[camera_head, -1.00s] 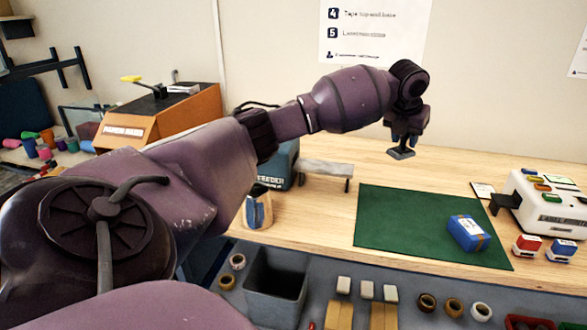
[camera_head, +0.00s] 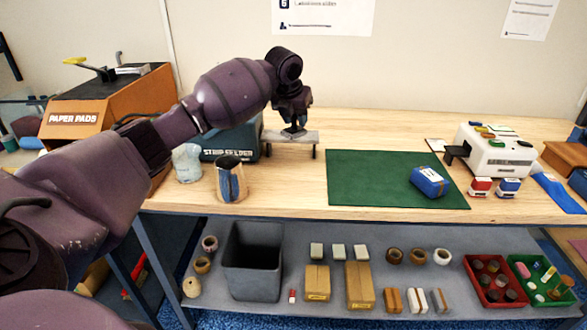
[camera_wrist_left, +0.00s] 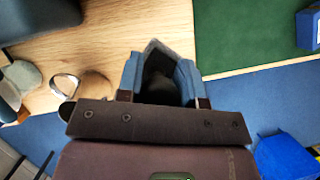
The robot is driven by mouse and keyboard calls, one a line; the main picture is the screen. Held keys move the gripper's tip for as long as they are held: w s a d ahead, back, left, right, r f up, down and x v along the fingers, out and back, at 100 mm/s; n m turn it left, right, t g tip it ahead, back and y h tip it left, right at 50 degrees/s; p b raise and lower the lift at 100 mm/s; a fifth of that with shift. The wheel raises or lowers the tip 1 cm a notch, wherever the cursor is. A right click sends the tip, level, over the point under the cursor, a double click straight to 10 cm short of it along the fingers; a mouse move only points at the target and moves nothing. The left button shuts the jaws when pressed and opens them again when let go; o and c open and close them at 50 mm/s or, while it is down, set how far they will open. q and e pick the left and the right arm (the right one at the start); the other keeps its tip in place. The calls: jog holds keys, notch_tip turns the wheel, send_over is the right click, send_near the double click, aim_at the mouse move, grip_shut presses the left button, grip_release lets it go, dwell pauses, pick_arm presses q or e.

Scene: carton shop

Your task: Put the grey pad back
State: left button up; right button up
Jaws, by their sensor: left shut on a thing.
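My left gripper (camera_head: 294,125) points down in the head view, above the small grey stand (camera_head: 277,135) at the back of the bench. It is shut on the dark grey pad (camera_head: 294,133), which shows as a thin dark shape under the fingertips. In the left wrist view the pad's pointed grey edge (camera_wrist_left: 153,46) sits between the blue-grey fingers (camera_wrist_left: 158,82). I cannot tell whether the pad touches the stand's top. My right gripper is not in view.
The strip feeder (camera_head: 232,143) stands close left of the stand, with a metal cup (camera_head: 230,180) in front. The green mat (camera_head: 370,190) to the right carries a blue packet (camera_head: 430,182). A white label printer (camera_head: 495,152) stands farther right. The wood between stand and mat is clear.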

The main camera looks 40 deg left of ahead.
pick_arm(q)
notch_tip(320, 180, down, 15)
jog(key=shift+r+b, duration=0.2)
jog(key=shift+b, duration=0.6)
jog(key=shift+f, duration=0.2)
jog(key=shift+r, duration=0.1)
